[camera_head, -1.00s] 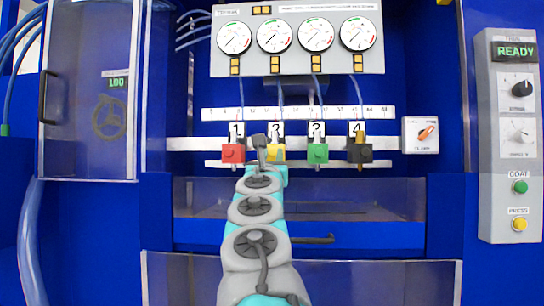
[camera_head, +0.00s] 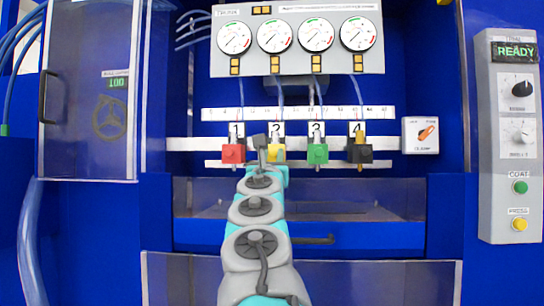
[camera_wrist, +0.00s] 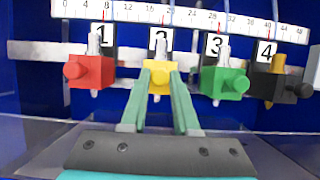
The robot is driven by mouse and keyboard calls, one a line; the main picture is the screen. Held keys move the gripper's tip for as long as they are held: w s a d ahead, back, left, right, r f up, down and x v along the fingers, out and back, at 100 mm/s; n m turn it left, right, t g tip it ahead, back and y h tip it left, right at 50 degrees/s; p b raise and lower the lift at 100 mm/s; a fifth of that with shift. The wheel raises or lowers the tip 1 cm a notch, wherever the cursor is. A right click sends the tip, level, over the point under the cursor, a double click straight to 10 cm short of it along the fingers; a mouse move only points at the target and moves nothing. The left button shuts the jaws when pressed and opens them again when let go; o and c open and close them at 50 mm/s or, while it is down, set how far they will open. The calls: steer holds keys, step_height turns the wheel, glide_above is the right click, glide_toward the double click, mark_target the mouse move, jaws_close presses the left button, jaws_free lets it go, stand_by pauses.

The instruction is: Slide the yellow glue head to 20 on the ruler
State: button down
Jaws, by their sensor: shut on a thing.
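The yellow glue head (camera_wrist: 159,80), labelled 2, hangs on the rail between the red head (camera_wrist: 89,71) and the green head (camera_wrist: 225,82). My gripper (camera_wrist: 160,80) is shut on it, with a green finger on each side. The ruler (camera_wrist: 200,20) runs above the heads; the yellow head sits below its 16 to 20 marks, and the exact reading is hard to tell. In the head view the yellow head (camera_head: 277,153) is partly hidden behind my arm, and the ruler (camera_head: 300,113) shows above it.
The black head (camera_wrist: 282,85), labelled 4, is at the right end. A gap separates yellow from red and a smaller one separates it from green. A switch box (camera_head: 420,135) stands right of the rail. Gauges (camera_head: 297,36) are above.

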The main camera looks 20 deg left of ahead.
steer(key=shift+w+d+p, duration=0.2)
steer(key=shift+d+p, duration=0.1)
steer(key=shift+d, duration=0.45)
steer(key=c, duration=0.7)
jaws_free()
